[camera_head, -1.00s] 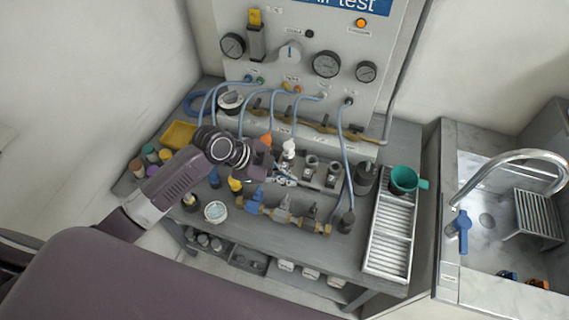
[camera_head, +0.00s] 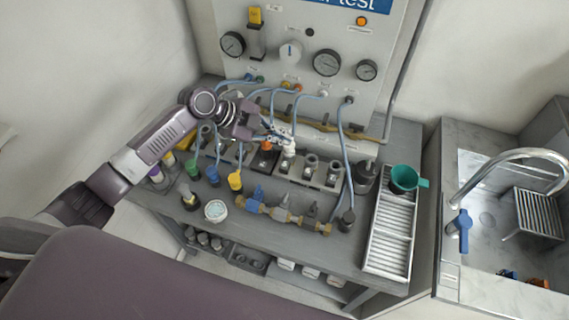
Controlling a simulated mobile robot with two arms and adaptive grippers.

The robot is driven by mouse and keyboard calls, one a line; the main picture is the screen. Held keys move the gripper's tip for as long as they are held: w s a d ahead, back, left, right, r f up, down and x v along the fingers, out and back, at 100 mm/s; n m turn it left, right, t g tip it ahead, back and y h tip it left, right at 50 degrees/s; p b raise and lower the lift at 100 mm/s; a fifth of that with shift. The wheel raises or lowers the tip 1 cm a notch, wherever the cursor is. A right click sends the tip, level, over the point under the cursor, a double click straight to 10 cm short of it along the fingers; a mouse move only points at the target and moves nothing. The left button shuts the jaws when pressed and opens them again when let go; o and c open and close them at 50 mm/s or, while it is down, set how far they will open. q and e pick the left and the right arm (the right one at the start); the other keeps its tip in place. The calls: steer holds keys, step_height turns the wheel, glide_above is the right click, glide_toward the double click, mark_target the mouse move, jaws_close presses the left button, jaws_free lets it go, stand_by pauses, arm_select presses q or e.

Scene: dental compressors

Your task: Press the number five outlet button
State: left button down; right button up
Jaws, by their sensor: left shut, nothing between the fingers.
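A row of outlet fittings stands on the grey bench below the test panel. One has an orange top (camera_head: 265,146), one a white top (camera_head: 289,147), and grey ones (camera_head: 311,164) and (camera_head: 333,171) follow to the right. I cannot read numbers on them, so I cannot tell which is number five. My left gripper (camera_head: 284,136) is shut and empty, its tips close to the orange and white tops; I cannot tell if they touch. My left wrist and arm hide the back left of the bench. My right gripper is not in view.
The panel (camera_head: 290,75) with gauges rises behind, and blue hoses (camera_head: 346,145) drop from it to the bench. Yellow (camera_head: 235,180), blue and green caps and a brass valve assembly (camera_head: 284,213) stand in front.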

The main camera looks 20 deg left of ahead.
arm_select(q)
steer(key=b, duration=0.4)
glide_above(282, 165)
step_height(282, 165, down, 7)
steer(key=shift+f, duration=0.15)
steer(key=shift+w+f+b, duration=0.1)
steer(key=shift+f+b, duration=0.45)
steer(key=shift+b, duration=0.2)
stand_by(0.5)
steer(key=shift+f+b, duration=0.35)
steer(key=shift+b, duration=0.15)
